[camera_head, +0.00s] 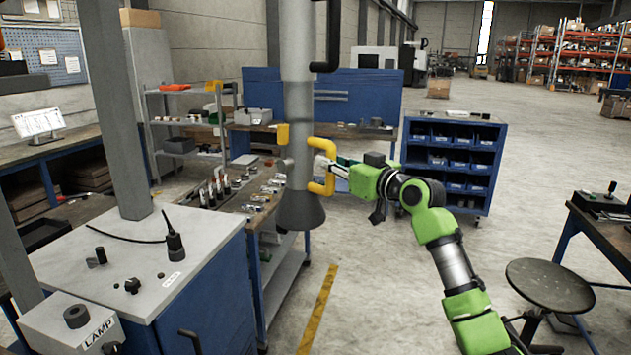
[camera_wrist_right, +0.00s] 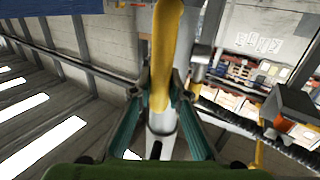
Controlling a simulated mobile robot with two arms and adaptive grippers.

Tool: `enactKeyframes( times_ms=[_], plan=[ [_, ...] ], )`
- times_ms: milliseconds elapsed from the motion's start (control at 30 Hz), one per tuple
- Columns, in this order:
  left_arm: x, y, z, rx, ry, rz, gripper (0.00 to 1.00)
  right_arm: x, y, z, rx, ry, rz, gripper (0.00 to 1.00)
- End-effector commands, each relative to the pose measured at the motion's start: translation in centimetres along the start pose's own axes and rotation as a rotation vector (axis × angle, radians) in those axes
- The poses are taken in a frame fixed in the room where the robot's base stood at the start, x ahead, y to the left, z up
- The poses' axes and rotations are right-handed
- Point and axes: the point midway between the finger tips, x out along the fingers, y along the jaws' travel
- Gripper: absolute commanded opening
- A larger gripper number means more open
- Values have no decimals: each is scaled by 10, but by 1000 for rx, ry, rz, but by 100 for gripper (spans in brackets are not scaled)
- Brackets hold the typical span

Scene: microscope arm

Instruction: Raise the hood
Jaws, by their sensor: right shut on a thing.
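The hood (camera_head: 302,208) is a grey flared cone at the bottom of a vertical grey pipe (camera_head: 298,110) in the middle of the head view. A yellow handle (camera_head: 322,147) is fixed to the right side of the pipe just above the hood. My right gripper (camera_head: 334,168) reaches in from the right and is shut on this handle. In the right wrist view, the yellow handle (camera_wrist_right: 165,60) runs between the two teal fingers of the right gripper (camera_wrist_right: 163,105). The hood hangs beside the workbench. My left gripper is not in view.
A workbench with tools (camera_head: 235,195) stands behind and left of the hood. A white-topped blue cabinet (camera_head: 110,250) with a LAMP box (camera_head: 75,325) is at the front left. A stool (camera_head: 548,285) stands at the right. The floor between is open.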

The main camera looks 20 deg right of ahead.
Motion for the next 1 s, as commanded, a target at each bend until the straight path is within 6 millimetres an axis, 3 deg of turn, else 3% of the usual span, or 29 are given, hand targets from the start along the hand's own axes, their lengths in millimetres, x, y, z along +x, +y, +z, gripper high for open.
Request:
enactKeyframes(
  times_ms=[33,133,300,433,867,900,933,1000],
  plan=[
    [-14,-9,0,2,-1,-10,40,1,-6,-25,-6,9,-11,0],
    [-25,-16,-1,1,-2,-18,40,1,-7,-48,-4,9,-14,0],
    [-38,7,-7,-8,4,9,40,1,-7,-75,-2,10,-13,0],
    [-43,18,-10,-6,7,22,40,1,-7,-86,-2,9,-13,0],
    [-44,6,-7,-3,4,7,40,0,-6,-92,-2,15,-11,0],
    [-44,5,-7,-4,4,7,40,0,-6,-92,-3,15,-11,24],
    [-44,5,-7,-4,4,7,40,0,-6,-92,-3,16,-11,31],
    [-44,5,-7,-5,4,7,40,0,-6,-91,-2,13,-11,33]
  ],
)
